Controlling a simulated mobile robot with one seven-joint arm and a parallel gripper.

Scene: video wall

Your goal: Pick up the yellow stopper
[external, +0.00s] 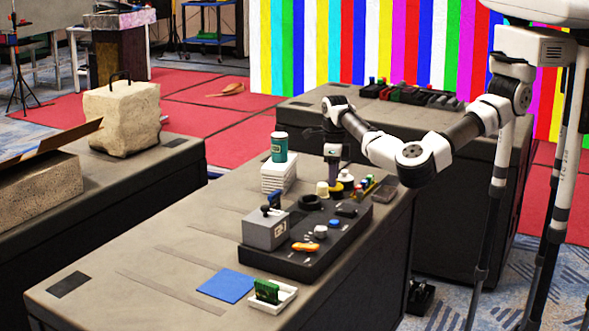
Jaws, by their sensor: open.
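A small yellow piece (337,189), which looks like the yellow stopper, is at the back of the black tray, just right of a cream-coloured cylinder (322,189). It is small and partly crowded by a dark round part with a pale top (345,177). My gripper (332,178) points down close above this group, at the end of my arm reaching in from the right. It is open; I see nothing held in it. The fingertips are too small to tell whether they touch or surround the yellow piece.
The black tray (285,268) also holds a grey box (266,229), an orange tool (305,247) and a blue knob (334,224). A blue mat (226,285) lies in front.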

